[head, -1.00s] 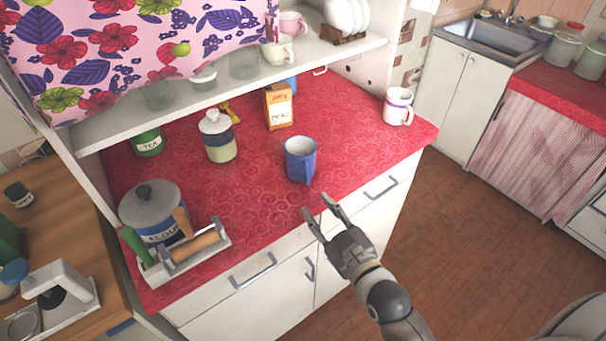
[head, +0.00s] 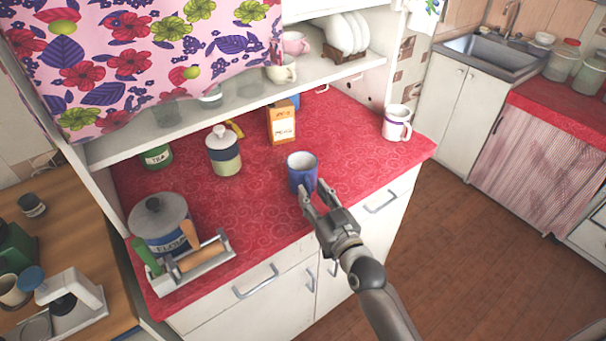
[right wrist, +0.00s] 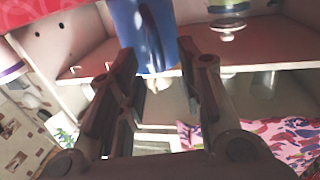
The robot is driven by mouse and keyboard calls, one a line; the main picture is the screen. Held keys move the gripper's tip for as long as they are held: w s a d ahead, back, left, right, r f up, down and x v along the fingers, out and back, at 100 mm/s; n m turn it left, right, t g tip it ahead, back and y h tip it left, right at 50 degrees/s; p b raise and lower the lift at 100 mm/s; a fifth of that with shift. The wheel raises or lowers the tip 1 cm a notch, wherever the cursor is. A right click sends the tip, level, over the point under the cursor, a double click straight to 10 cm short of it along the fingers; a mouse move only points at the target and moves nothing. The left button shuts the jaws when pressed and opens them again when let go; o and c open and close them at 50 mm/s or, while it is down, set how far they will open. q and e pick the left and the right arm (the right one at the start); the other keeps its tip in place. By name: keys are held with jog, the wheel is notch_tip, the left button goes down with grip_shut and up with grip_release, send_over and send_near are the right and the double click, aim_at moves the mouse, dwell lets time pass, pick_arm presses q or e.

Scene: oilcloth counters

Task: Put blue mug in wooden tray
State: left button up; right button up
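The blue mug (head: 299,178) stands upright on the red counter near its front edge. My right gripper (head: 314,190) is open, with its fingertips at the near side of the mug. In the right wrist view the blue mug (right wrist: 150,35) shows at the top, just beyond or between the spread fingertips (right wrist: 157,58); I cannot tell if they touch it. A pale, low tray (head: 226,250) at the counter's front left holds a rolling pin and a green-handled item; its material is unclear. My left gripper is out of view.
A flour pot (head: 160,222) stands behind the tray. A lidded jar (head: 224,155), a green tea tin (head: 156,157) and an orange carton (head: 281,122) stand further back. A white mug (head: 397,122) is at the right. Red counter between tray and blue mug is clear. A shelf hangs above.

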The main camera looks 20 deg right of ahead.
aim_at(310, 190)
jog(key=shift+w+a, duration=0.15)
jog(key=shift+w, duration=0.6)
jog(key=shift+w+a, duration=0.1)
jog(key=shift+w, duration=0.65)
jog(key=shift+s, duration=0.1)
jog(key=shift+c, duration=0.2)
grip_shut()
jog(key=shift+r, duration=0.1)
